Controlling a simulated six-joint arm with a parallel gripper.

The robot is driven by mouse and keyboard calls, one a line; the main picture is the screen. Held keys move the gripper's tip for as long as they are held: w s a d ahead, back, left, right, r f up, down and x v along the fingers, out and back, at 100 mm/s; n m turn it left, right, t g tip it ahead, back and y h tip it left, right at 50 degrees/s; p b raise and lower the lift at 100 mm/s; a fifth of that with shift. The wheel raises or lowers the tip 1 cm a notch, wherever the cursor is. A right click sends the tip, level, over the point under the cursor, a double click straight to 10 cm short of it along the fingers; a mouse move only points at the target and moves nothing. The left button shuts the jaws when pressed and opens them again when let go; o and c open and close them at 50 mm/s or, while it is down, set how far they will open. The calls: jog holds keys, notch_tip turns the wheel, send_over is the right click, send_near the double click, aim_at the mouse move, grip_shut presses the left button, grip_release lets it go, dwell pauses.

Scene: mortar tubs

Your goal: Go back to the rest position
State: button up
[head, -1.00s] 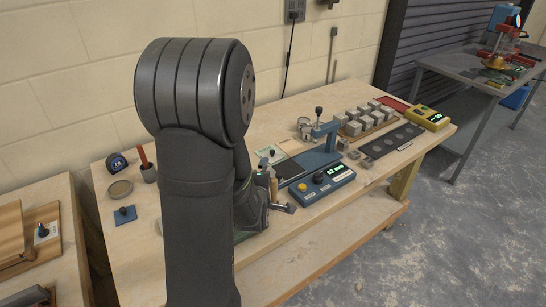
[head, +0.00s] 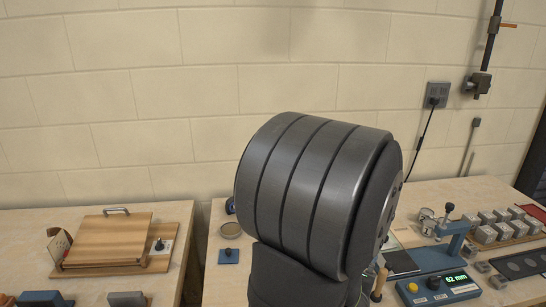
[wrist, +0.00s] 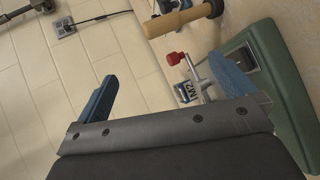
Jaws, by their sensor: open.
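My gripper (wrist: 163,72) shows in the wrist view with its two blue fingers wide apart. No object sits between the fingers. A tilted wall fills the space beyond them. In the head view my own dark arm stands in the middle and hides the gripper.
The workbench holds a blue device with a lit display (head: 437,287) and several grey cubes (head: 487,234). A board with a metal handle (head: 117,238) lies on the left bench. In the wrist view, a green body (wrist: 275,85), red knob (wrist: 174,58) and wooden handle (wrist: 175,20) are close by the right finger.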

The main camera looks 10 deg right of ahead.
jog(key=x, duration=0.9)
jog(key=shift+w+d+f, duration=0.1)
jog(key=shift+w+d, duration=0.15)
jog(key=shift+w, duration=0.05)
jog(key=shift+v, duration=1.9)
